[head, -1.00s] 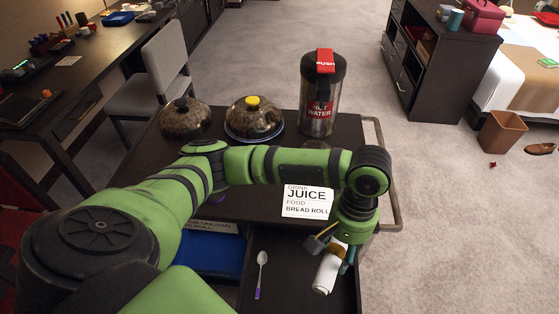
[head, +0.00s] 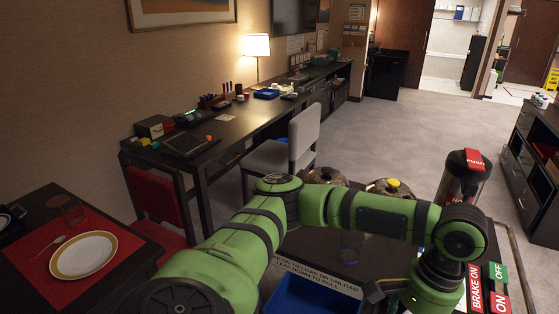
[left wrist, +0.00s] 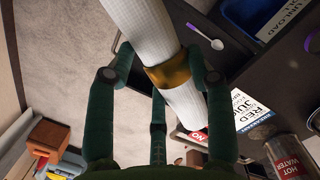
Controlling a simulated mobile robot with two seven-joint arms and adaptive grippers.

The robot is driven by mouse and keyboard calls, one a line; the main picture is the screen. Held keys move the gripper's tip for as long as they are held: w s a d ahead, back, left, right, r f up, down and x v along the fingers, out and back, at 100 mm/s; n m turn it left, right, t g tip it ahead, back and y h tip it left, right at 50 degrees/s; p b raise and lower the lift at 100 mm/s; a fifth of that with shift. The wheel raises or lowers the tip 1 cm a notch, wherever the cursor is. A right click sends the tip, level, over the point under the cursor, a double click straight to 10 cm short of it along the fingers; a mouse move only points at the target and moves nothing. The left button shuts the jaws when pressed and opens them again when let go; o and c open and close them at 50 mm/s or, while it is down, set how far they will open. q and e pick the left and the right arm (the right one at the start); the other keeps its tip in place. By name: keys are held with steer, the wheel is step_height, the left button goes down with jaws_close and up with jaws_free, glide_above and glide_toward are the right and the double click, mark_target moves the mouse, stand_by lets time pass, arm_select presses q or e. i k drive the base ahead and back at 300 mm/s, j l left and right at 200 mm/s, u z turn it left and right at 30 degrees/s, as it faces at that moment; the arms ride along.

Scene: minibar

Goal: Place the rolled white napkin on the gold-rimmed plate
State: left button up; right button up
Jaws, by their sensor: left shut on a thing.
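The rolled white napkin (left wrist: 150,32) has a gold ring (left wrist: 168,72) around it and lies between the fingers of my left gripper (left wrist: 160,58) in the left wrist view. The gripper is shut on it. In the head view my left arm crosses the cart and its wrist is at the lower right; the fingers and napkin are below the picture edge. The gold-rimmed plate (head: 84,255) is white and empty. It lies on a red placemat (head: 38,262) on the dark table at the lower left, far from the gripper. My right gripper is not in view.
A spoon (head: 46,247) and a glass (head: 74,212) are beside the plate. A red chair (head: 163,205) stands beyond that table. The cart carries two domed dishes, a hot water dispenser (head: 465,180) and a blue bin (head: 300,295). Carpet is clear at the back.

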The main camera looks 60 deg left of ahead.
mark_target(85, 255)
steer(key=u, duration=1.4)
steer(key=j+u, duration=0.25)
steer(key=u, duration=0.15)
steer(key=i+j+u, duration=0.15)
steer(key=u, duration=0.25)
steer(key=i+j+u, duration=0.15)
steer(key=u, duration=0.25)
steer(key=i+j, duration=0.8)
steer(key=j, duration=0.15)
